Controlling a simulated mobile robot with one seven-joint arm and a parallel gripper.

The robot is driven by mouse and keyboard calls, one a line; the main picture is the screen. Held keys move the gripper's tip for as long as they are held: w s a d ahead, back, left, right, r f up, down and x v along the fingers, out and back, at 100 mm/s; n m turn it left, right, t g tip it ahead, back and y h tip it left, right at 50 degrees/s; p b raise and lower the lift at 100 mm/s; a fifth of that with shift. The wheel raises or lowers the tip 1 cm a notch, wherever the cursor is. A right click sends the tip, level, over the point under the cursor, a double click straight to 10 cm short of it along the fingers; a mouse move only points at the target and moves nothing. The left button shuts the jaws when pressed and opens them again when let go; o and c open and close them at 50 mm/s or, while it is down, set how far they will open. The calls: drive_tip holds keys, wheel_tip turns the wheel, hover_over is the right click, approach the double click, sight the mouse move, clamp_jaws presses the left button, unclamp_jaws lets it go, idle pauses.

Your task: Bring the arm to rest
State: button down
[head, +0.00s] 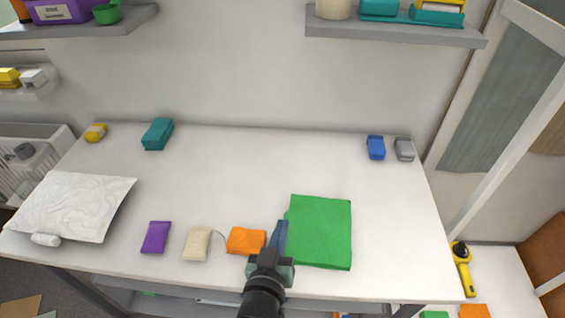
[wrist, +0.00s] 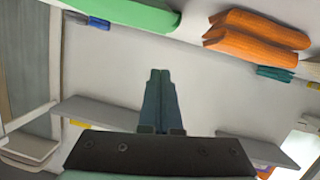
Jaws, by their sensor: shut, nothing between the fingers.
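My gripper (head: 279,232) is at the front middle of the white table (head: 230,170) in the head view. Its fingers are shut together and empty, between an orange packet (head: 246,241) and a green square pile (head: 319,232). In the wrist view the two fingers of my gripper (wrist: 159,75) lie side by side with nothing between them. The green pile (wrist: 130,14) and the orange pile (wrist: 255,35) show along the top of that view. The picture does not show clearly how far my fingers are above the table.
A purple packet (head: 155,237) and a cream packet (head: 197,244) lie left of the orange one. A white bag (head: 75,204) lies at the left edge. Teal (head: 157,134), yellow (head: 96,132), blue (head: 376,147) and grey (head: 404,149) items stand at the back. The table's middle is clear.

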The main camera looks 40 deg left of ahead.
drive_tip(key=v, duration=0.6)
drive_tip(key=shift+d, duration=0.1)
